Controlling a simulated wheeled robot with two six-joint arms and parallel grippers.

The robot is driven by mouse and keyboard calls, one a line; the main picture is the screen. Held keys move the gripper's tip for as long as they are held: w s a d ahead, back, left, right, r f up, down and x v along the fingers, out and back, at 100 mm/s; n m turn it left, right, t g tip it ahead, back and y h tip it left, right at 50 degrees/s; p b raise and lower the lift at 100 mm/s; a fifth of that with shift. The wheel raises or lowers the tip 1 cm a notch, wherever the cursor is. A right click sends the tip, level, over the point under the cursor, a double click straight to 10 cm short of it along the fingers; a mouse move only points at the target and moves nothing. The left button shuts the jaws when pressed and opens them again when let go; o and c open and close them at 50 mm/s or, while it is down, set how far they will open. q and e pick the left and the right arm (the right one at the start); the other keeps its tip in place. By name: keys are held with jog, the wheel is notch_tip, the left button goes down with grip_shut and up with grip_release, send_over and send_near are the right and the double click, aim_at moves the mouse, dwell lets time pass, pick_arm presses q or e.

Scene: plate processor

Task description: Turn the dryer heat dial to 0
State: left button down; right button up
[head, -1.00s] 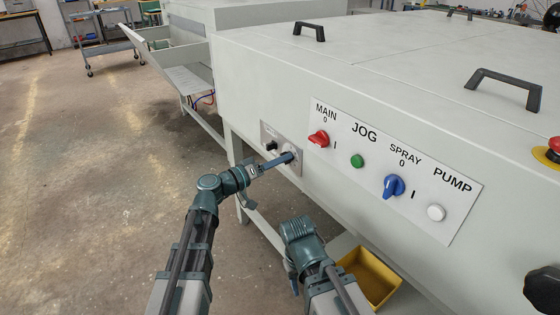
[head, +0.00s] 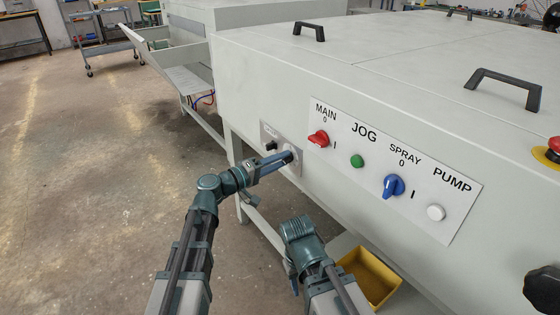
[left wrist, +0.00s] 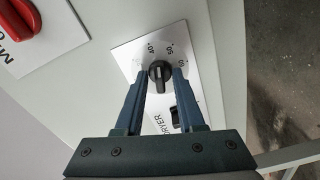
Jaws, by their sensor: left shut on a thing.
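The dryer heat dial (left wrist: 160,74) is a black round knob on a small pale panel (left wrist: 127,53) with a printed scale around it. In the left wrist view the fingers of my left gripper (left wrist: 160,78) are on either side of the knob, shut on it. A light mark shows on the knob's lower part; I cannot surely tell which number it indicates. In the head view my left gripper (head: 288,158) reaches the panel's right part, and its fingers hide most of the dial. My right arm is folded low at the centre, its gripper hidden.
A black switch (head: 271,146) sits left of the dial. To the right are a red MAIN knob (head: 318,139), a green JOG button (head: 357,161), a blue SPRAY knob (head: 393,187) and a white PUMP button (head: 436,212). A yellow bin (head: 392,297) is below.

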pick_arm(q)
jog(key=shift+s+n, duration=0.1)
jog(key=shift+n, duration=10.4)
jog(key=c, duration=0.9)
grip_release()
jog(key=shift+a, duration=0.1)
jog(key=v, duration=1.3)
jog(key=shift+s+a, duration=0.25)
jog(key=shift+a, duration=0.05)
jog(key=shift+f, duration=0.1)
